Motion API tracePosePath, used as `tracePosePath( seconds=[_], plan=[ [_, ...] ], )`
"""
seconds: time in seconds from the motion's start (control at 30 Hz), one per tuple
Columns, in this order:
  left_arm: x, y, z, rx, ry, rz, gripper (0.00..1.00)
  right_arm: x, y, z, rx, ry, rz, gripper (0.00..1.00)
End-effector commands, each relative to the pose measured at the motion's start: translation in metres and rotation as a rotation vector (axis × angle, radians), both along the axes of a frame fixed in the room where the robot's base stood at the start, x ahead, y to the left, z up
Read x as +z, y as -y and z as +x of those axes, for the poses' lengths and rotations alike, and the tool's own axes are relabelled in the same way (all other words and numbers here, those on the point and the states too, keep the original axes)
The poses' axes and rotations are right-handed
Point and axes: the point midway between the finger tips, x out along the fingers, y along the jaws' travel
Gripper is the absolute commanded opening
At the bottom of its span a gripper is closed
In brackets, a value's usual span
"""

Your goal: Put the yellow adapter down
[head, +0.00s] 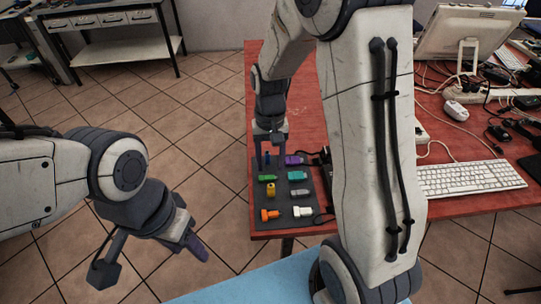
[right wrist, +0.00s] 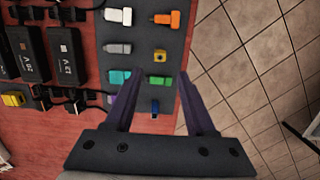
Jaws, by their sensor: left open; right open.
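The yellow adapter (head: 271,190) is on the dark mat (head: 284,226), between the green and orange adapters and beside the grey one. It looks short and upright, and it also shows in the right wrist view (right wrist: 160,56). My right gripper (head: 271,148) is open and empty over the mat's far end. In the right wrist view its fingers (right wrist: 162,76) spread either side of the green adapter (right wrist: 160,81), with the yellow one just beyond the tips. Whether they touch anything is unclear. My left gripper (head: 150,258) is open and empty, off the table at lower left.
Orange (head: 270,214), white (head: 303,212), grey (head: 299,193), teal (head: 297,175), purple (head: 294,160) and blue (head: 267,157) adapters share the mat. Black power bricks (right wrist: 67,55) and cables lie beside it. A keyboard (head: 470,178) is at right. The floor left of the table is clear.

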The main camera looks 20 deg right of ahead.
Motion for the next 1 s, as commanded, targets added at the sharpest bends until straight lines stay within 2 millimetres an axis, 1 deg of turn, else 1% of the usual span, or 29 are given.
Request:
tracePosePath(
  seconds=[0.03,0.1,0.17,0.27,0.3,0.37,0.4,0.47,0.5,0.53,0.6,0.7,0.73,0.83,1.0],
  plan=[
    [0.000,0.000,0.000,0.000,0.000,0.000,0.50,0.006,0.000,0.001,0.000,0.002,0.000,0.55],
    [0.001,0.000,0.000,0.000,0.000,0.000,0.50,0.012,0.000,0.001,0.001,0.001,0.000,0.55],
    [0.001,0.000,0.000,0.000,0.000,0.000,0.50,0.017,-0.005,-0.001,0.018,0.004,0.001,0.55],
    [0.001,0.000,0.000,0.000,0.000,0.000,0.50,0.034,-0.029,-0.015,0.112,0.025,0.007,0.55],
    [0.001,0.000,0.000,0.000,0.000,0.000,0.50,0.043,-0.044,-0.027,0.178,0.039,0.012,0.55],
    [0.001,0.000,0.000,0.000,0.000,0.000,0.50,0.057,-0.068,-0.049,0.291,0.062,0.023,0.55],
    [0.001,0.000,0.000,0.000,0.000,0.000,0.50,0.065,-0.083,-0.067,0.373,0.077,0.032,0.55],
    [0.001,0.000,0.000,0.000,0.000,0.000,0.50,0.076,-0.101,-0.095,0.495,0.099,0.045,0.55],
    [0.001,0.000,0.000,0.000,0.000,0.000,0.50,0.081,-0.110,-0.114,0.572,0.112,0.055,0.55],
    [0.001,0.000,0.000,0.000,0.000,0.000,0.50,0.084,-0.115,-0.127,0.626,0.120,0.063,0.55],
    [0.001,0.000,0.000,0.000,0.000,0.000,0.50,0.089,-0.123,-0.154,0.737,0.138,0.078,0.55],
    [0.001,0.000,0.000,0.000,0.000,0.000,0.50,0.092,-0.128,-0.181,0.849,0.157,0.096,0.55],
    [0.001,0.000,0.000,0.000,0.000,0.000,0.50,0.092,-0.128,-0.186,0.871,0.160,0.099,0.55],
    [0.001,0.000,0.000,0.000,0.000,0.000,0.50,0.093,-0.128,-0.195,0.910,0.165,0.105,0.55],
    [0.001,0.000,0.000,0.000,0.000,0.000,0.50,0.092,-0.128,-0.196,0.913,0.164,0.106,0.55]
  ],
)
